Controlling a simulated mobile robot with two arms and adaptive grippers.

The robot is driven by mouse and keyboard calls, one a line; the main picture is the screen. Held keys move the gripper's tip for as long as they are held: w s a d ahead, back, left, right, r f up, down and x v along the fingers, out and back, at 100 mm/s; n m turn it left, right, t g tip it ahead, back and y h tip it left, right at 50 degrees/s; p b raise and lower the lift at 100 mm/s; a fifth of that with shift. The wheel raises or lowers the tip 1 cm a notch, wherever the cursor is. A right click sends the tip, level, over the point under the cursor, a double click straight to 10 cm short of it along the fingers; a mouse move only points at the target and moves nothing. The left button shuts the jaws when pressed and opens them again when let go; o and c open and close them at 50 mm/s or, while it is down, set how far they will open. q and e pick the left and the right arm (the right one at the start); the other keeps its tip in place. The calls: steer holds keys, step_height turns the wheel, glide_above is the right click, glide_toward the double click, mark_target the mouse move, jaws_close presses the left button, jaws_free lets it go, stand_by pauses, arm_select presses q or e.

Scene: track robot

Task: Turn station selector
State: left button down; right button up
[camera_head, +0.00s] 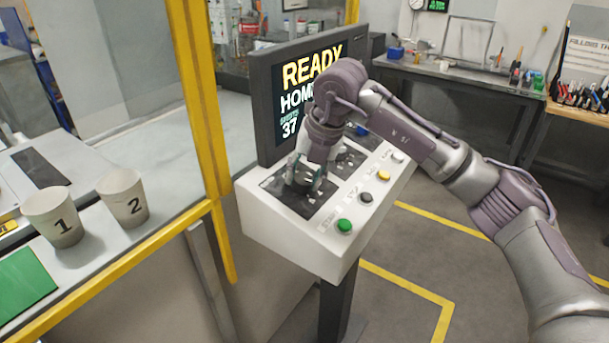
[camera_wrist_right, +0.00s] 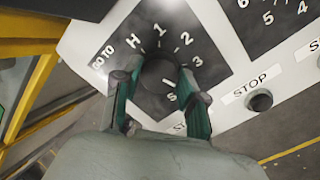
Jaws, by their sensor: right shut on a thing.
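The station selector is a dark round knob (camera_wrist_right: 158,76) on a black dial plate (camera_wrist_right: 205,38) marked GO TO, H, 1, 2, 3 and further marks. My right gripper (camera_wrist_right: 161,84) has its two green-padded fingers on either side of the knob, shut on it. In the head view, my right gripper (camera_head: 308,176) points down at the left dial plate of the white console (camera_head: 285,240), and hides the knob. Which mark the knob points at I cannot tell. My left gripper is not in view.
A screen (camera_head: 290,85) reading READY, HOME stands behind the dials. A green button (camera_head: 344,226), a black STOP button (camera_head: 366,197) and a yellow button (camera_head: 384,174) line the console's right edge. A yellow post (camera_head: 200,90) and paper cups (camera_head: 55,215) are left.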

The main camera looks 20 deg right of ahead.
steer(key=o, duration=1.1)
steer(key=shift+o, duration=0.2)
steer(key=shift+r, duration=0.25)
steer(key=v, duration=1.1)
steer(key=shift+r, duration=0.2)
